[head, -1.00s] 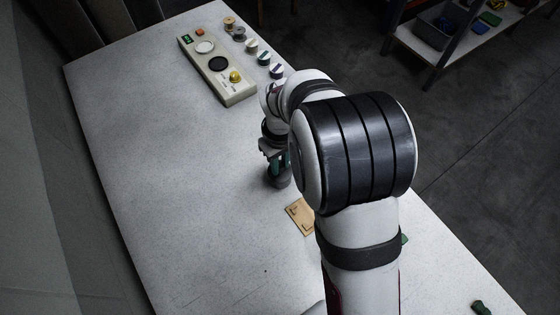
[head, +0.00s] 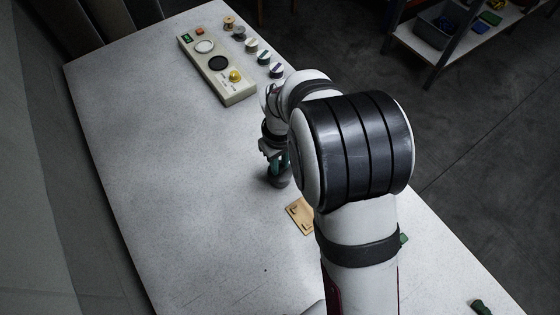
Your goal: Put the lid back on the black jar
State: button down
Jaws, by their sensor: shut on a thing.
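My gripper (head: 279,166) points down over the middle of the table, with teal fingers partly hidden by my wrist. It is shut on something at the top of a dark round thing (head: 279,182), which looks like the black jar. The dark thing appears upright, at or just above the table top. The lid cannot be told apart from the jar and the fingers at this size, so I cannot tell whether it is seated.
A wooden plate (head: 301,216) with dark corner marks lies just in front of the gripper. A beige control box (head: 217,68) with buttons stands at the back, beside a row of small spools and jars (head: 250,46). The table's left side (head: 160,180) is clear.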

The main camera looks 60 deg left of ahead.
jog(key=shift+c, duration=1.1)
grip_release()
jog(key=shift+r, duration=3.55)
grip_shut()
